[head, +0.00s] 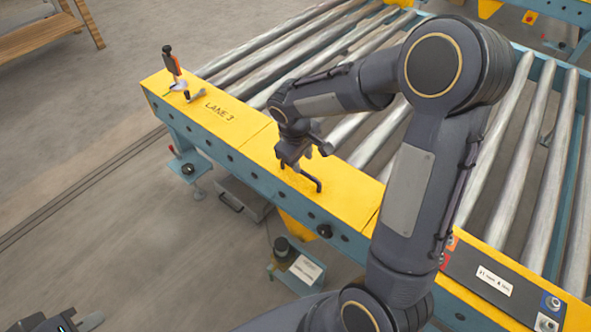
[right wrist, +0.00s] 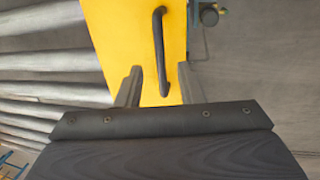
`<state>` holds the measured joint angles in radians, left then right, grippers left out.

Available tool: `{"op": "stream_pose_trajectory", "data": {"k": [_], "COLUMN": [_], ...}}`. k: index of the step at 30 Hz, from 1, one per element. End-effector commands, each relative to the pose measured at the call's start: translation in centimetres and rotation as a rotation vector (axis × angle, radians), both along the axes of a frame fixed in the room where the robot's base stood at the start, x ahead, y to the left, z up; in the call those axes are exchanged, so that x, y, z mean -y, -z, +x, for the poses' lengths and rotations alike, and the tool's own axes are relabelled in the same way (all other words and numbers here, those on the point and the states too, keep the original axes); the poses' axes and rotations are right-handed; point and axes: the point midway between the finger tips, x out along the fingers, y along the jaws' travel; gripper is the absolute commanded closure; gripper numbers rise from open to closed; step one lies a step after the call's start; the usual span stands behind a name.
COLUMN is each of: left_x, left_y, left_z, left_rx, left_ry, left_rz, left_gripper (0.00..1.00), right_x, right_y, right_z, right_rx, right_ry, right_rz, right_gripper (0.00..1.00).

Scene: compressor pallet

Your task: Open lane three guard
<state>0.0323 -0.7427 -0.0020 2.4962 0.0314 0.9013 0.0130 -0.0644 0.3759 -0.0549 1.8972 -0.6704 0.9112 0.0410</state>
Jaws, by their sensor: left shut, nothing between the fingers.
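The yellow guard cover (head: 335,188) lies flat and closed along the near side of the roller conveyor. The section beside it carries the label LANE 3 (head: 218,111). A dark bar handle (head: 314,184) stands on the cover and also shows in the right wrist view (right wrist: 160,45). My right gripper (head: 300,164) is above the handle, pointing down. In the right wrist view (right wrist: 159,75) its fingers are apart, with the near end of the handle between them in the picture; I cannot tell whether they touch it. My left gripper (head: 85,323) is low at the bottom left, shut and empty, far from the guard.
An orange and black tool (head: 172,64) stands on the far end of the yellow cover beside a small latch-like part (head: 192,95). Metal rollers (head: 520,165) lie behind. A control panel (head: 500,283) is at right.

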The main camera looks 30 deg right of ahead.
Motion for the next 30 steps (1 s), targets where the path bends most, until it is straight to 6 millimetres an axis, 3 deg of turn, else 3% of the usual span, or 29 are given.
{"op": "stream_pose_trajectory", "data": {"k": [3, 9, 20, 28, 30], "left_x": [0.0, 0.0, 0.0, 0.0, 0.0], "left_y": [1.0, 1.7, 1.8, 1.8, 1.8], "left_z": [0.0, 0.0, 0.0, 0.0, 0.0], "left_rx": [0.000, 0.000, 0.000, 0.000, 0.000], "left_ry": [0.000, 0.000, 0.000, 0.000, 0.000], "left_rz": [0.000, 0.000, 0.000, 0.000, 0.000], "left_gripper": [1.00, 1.00, 1.00, 1.00, 1.00], "right_x": [0.4, 0.8, 0.9, 0.9, 0.9], "right_y": [2.5, 4.7, 5.2, 5.1, 5.1], "right_z": [0.1, 0.3, 0.3, 0.3, 0.3], "right_rx": [-0.004, -0.002, -0.001, -0.001, -0.001], "right_ry": [0.000, 0.001, 0.001, 0.001, 0.001], "right_rz": [0.001, 0.001, 0.002, 0.002, 0.002], "right_gripper": [0.66, 0.66, 0.66, 1.00, 1.00]}}
